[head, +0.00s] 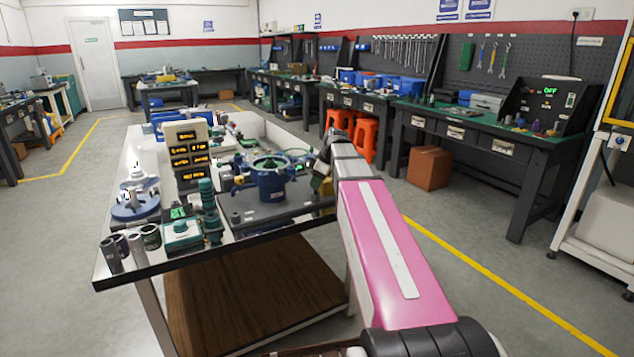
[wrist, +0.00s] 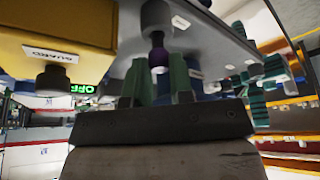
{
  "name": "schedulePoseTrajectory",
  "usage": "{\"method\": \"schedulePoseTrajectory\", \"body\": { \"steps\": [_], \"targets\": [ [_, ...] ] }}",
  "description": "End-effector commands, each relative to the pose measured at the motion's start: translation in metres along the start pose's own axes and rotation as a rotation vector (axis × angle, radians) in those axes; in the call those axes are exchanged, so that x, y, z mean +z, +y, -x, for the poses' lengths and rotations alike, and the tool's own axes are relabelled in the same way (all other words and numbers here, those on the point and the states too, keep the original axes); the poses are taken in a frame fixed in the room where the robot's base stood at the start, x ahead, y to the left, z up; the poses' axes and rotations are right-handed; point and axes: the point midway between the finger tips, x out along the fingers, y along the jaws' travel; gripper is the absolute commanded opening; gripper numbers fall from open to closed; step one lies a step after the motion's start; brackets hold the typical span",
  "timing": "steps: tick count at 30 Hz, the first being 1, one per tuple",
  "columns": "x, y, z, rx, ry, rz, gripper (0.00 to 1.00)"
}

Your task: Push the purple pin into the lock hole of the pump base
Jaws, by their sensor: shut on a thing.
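In the wrist view the two green fingers of my gripper (wrist: 156,82) are shut on the purple pin (wrist: 158,58), a short dark purple piece showing between and just beyond the tips. The pin lines up with a dark grey round fitting (wrist: 157,22) beneath a grey plate; whether they touch or how far it is in, I cannot tell. In the head view the blue pump (head: 271,183) stands on its dark base plate (head: 262,212), near the end of my pink arm. My fingers, the pin and the lock hole cannot be made out there.
A yellow block labelled GUARD (wrist: 55,38) is close to the left of my fingers in the wrist view. On the table, a stacked green part (head: 209,210), a green box (head: 182,235), grey cylinders (head: 112,254) and a display panel (head: 188,150) stand left of the pump.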

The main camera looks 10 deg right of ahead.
Motion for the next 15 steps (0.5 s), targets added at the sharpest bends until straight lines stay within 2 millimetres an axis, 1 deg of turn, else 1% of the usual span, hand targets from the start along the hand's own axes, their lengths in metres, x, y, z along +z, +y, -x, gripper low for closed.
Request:
{"method": "schedulePoseTrajectory", "body": {
  "steps": [15],
  "targets": [
    [0.0030, -0.0001, -0.0074, 0.000, 0.000, 0.000, 0.00]
  ]
}}
